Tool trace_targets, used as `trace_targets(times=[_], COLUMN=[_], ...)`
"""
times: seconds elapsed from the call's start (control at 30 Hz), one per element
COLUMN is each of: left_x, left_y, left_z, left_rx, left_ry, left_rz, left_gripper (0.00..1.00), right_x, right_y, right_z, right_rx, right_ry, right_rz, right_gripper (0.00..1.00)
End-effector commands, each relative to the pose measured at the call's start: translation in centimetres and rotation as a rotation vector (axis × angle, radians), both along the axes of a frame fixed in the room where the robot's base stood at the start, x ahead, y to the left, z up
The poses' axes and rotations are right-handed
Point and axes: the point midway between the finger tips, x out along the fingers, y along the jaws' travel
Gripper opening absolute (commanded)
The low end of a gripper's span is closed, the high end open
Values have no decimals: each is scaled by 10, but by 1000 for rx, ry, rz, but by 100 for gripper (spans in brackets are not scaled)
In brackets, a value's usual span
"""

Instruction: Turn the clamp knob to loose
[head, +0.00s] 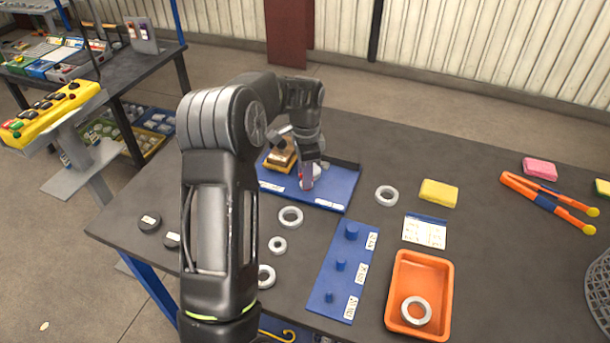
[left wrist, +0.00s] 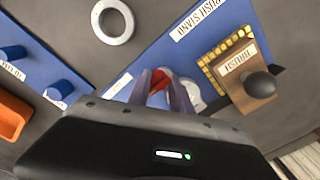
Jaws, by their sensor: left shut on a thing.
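A pale rounded part (left wrist: 192,95) shows right beside the fingers. The brush (head: 281,155), a wooden block with yellow bristles and a dark round handle, sits on the stand; it also shows in the left wrist view (left wrist: 246,88). My right gripper is not in view.
Several grey rings, including one (head: 291,217) in front of the stand, lie on the dark table. A blue peg board (head: 328,290) and an orange tray (head: 447,300) are front right. A yellow sponge (head: 438,193) and orange tongs (head: 545,201) lie to the right.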

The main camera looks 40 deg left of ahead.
Motion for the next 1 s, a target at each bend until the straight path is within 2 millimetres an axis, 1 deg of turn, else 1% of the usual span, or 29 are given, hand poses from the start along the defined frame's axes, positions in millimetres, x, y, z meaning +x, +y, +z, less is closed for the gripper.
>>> trace_targets(times=[0.03,1.0], left_x=[1,2], left_y=[-5,-7], left_z=[-2,0], left_rx=[-7,-6], left_ry=[2,1], left_rz=[38,959], left_gripper=[0,0], right_x=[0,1], right_y=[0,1], right_z=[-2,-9], right_rx=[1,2], right_ry=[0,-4], right_rz=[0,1], right_gripper=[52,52])
